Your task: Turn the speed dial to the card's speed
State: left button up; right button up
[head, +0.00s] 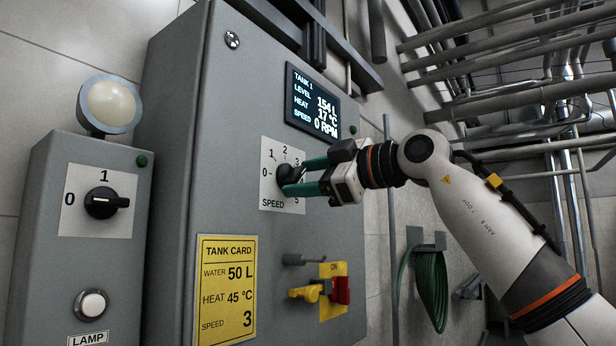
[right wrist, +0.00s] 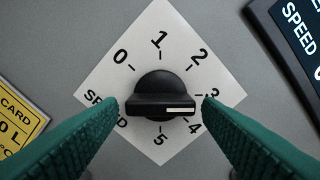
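The speed dial (right wrist: 160,100) is a black knob on a white plate marked 0 to 5. In the right wrist view its white pointer mark points right, toward 3. The tank card (head: 226,288) is yellow and reads speed 3, water 50 L, heat 45 °C. In the head view the fingers partly hide the dial (head: 285,176). My left gripper is not in view.
A yellow handle (head: 305,293) and red block (head: 340,290) sit below the dial, under a grey lever. A smaller box with a black switch (head: 103,202), lamp button (head: 92,304) and round lamp (head: 110,103) stands left. A green hose (head: 431,290) hangs behind my right arm.

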jog(key=shift+o, duration=0.3)
jog(key=b+v, duration=0.4)
jog(key=v, duration=0.8)
jog(key=shift+w, duration=0.1)
